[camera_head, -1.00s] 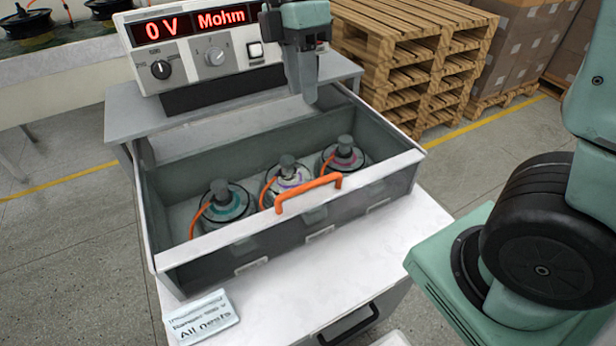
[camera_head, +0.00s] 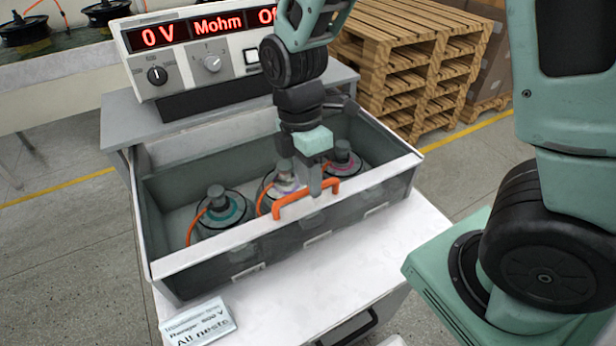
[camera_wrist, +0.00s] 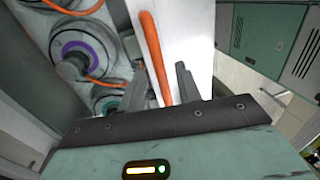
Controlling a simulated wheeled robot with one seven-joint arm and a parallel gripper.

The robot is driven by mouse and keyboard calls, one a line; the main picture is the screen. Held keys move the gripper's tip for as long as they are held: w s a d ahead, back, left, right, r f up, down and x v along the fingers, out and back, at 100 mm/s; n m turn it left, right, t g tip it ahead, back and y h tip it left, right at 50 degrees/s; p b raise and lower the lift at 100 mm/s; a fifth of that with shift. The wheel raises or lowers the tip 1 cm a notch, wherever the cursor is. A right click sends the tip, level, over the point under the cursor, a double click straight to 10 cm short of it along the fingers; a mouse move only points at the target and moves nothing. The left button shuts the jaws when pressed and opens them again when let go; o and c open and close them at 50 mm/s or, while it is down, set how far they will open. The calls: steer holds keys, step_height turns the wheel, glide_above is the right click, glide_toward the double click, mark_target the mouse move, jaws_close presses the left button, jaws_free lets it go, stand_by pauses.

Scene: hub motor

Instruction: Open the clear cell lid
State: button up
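The cell (camera_head: 150,215) is a grey box with a white front edge, and hub motors show inside it. Its clear lid is hard to make out; I cannot see its outline. An orange handle (camera_head: 290,203) stands at the front edge. My gripper (camera_head: 322,182) points down at the right part of this handle. In the wrist view, the orange handle (camera_wrist: 152,45) runs between the two spread fingers of my gripper (camera_wrist: 160,78). A gap shows beside the handle, so the fingers look open around it. Contact cannot be told.
Several hub motors, one at the left (camera_head: 218,210), sit in the cell with orange leads. A tester (camera_head: 205,60) reading "0 V Mohm" stands behind it. A label card (camera_head: 200,322) lies at the front left. Wooden pallets (camera_head: 410,60) stand behind right.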

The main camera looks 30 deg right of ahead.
steer(key=shift+f, duration=0.25)
